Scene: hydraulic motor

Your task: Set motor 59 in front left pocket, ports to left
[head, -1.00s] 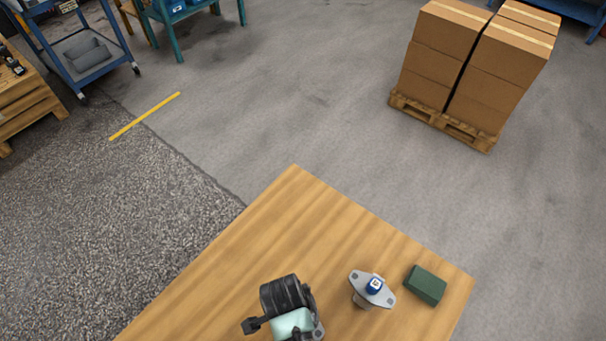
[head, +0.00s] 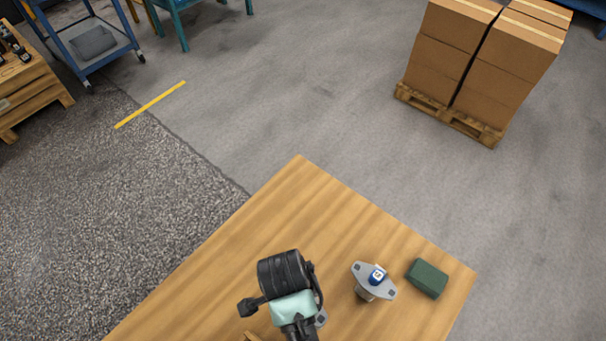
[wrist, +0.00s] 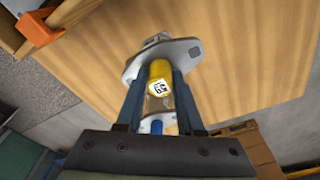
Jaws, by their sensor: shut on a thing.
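In the wrist view my gripper (wrist: 157,84) is shut on a motor (wrist: 192,52) with a grey flange and a yellow cap. The cap's white label is turned and may read 59; the digits are hard to be sure of. A second motor (head: 362,284) with a grey flange and a blue cap stands upright on the table, right of my wrist. Its blue cap also shows between my fingers in the wrist view (wrist: 157,127). No pocket can be made out clearly.
A dark green block (head: 427,278) lies near the right corner of the wooden table (head: 300,195). A wooden edge (head: 250,337) shows at the bottom. An orange part (wrist: 40,28) is at the wrist view's upper left. The table's far part is clear.

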